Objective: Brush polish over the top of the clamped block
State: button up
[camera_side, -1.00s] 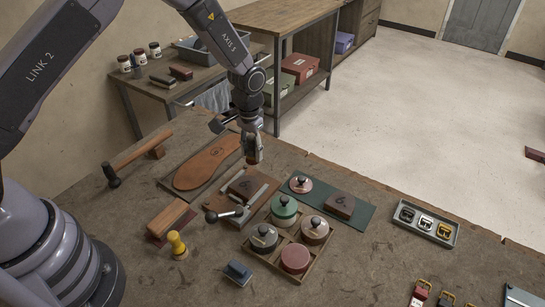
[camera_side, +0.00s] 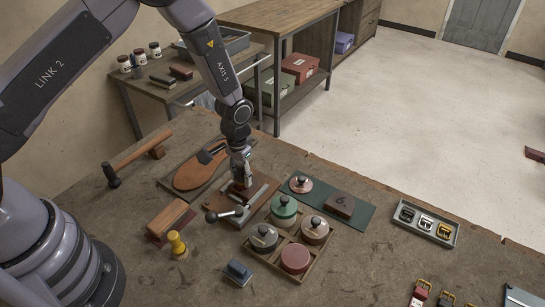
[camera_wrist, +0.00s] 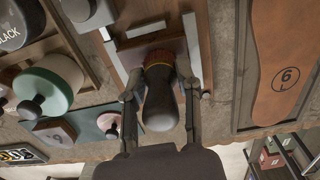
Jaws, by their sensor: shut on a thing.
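My gripper (camera_side: 240,172) is shut on a brush (camera_wrist: 160,95) with a dark rounded handle and a red band. It stands over the clamped block (camera_side: 234,190), a brown block in the clamp on the bench. In the wrist view the brush's far end is over the brown block and hides part of it. Whether the bristles touch the top cannot be told. The clamp's lever with a dark ball (camera_side: 211,217) sticks out to the front left.
Several polish tins, including a green-lidded one (camera_side: 284,206), stand in a wooden tray (camera_side: 262,261) close by at the front right. A leather sole (camera_side: 190,175) lies behind left.

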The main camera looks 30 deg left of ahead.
aim_at(255, 178)
jog(key=shift+s, duration=1.25)
jog(key=shift+w+d, duration=0.1)
jog(key=shift+w, duration=3.2)
jog(key=shift+w+d, duration=0.15)
jog(key=shift+w, duration=0.1)
jog(key=shift+s+d, duration=0.35)
jog(key=shift+s, duration=0.15)
jog(key=shift+s+a, duration=0.1)
jog(key=shift+s, duration=2.9)
jog(key=shift+w, duration=3.2)
jog(key=shift+w+r, duration=0.15)
jog(key=shift+w, duration=0.15)
notch_tip(255, 178, up, 8)
